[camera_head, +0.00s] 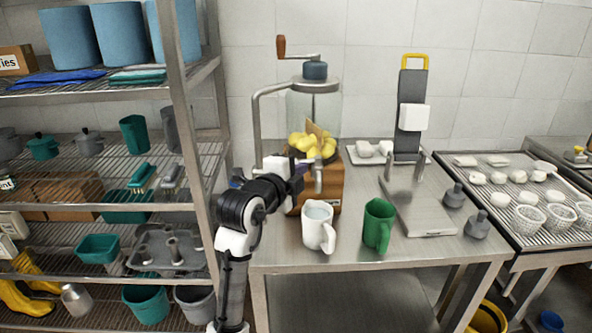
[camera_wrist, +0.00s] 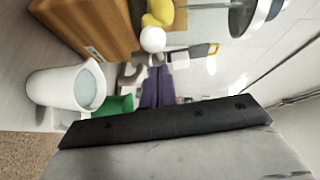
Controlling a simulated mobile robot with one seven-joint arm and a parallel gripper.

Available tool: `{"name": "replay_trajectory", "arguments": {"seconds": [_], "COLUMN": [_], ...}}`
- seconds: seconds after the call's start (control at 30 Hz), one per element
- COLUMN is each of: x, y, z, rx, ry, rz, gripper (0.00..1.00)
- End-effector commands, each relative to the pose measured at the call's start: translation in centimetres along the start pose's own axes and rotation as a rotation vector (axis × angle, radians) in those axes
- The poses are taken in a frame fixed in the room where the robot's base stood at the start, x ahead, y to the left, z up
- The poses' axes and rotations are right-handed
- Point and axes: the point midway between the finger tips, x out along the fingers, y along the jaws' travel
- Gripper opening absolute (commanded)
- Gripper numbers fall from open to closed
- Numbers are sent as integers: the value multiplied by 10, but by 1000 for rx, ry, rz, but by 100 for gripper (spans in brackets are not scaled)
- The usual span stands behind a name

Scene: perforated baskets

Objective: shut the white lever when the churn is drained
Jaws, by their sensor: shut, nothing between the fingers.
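The churn is a clear jar (camera_head: 313,112) with a crank on top, set on a wooden base (camera_head: 332,183). Yellow lumps (camera_head: 312,146) show in its lower part. A white round knob (camera_wrist: 152,39), which looks like the lever's end, shows beside the wooden base in the wrist view; my arm partly hides that area in the head view. My gripper (camera_head: 300,172) is shut and empty at the front of the churn, near the spout. A white jug (camera_head: 318,229) stands below in front with pale liquid inside; its liquid also shows in the wrist view (camera_wrist: 88,88).
A green mug (camera_head: 378,226) stands right of the jug. A scale-like stand (camera_head: 420,205) and two grey weights (camera_head: 477,225) are farther right. A metal shelf rack (camera_head: 180,100) stands close on the left. A draining table (camera_head: 520,185) with white baskets is at the far right.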

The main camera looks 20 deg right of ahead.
Motion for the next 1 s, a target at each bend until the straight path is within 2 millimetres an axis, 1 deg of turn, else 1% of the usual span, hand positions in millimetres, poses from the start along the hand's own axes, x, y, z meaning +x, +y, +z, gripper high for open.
{"name": "replay_trajectory", "arguments": {"seconds": [0.1, 0.2, 0.57, 0.8, 1.0], "x": [7, 10, 11, 21, 25], "y": [-1, 0, 1, 5, 0], "z": [7, 10, 12, 26, 35], "rx": [-1, 0, 1, 2, 1], "ry": [0, 0, 0, 0, -4], "rz": [0, 1, 0, -1, -3], "gripper": [0, 0, 0, 0, 0]}}
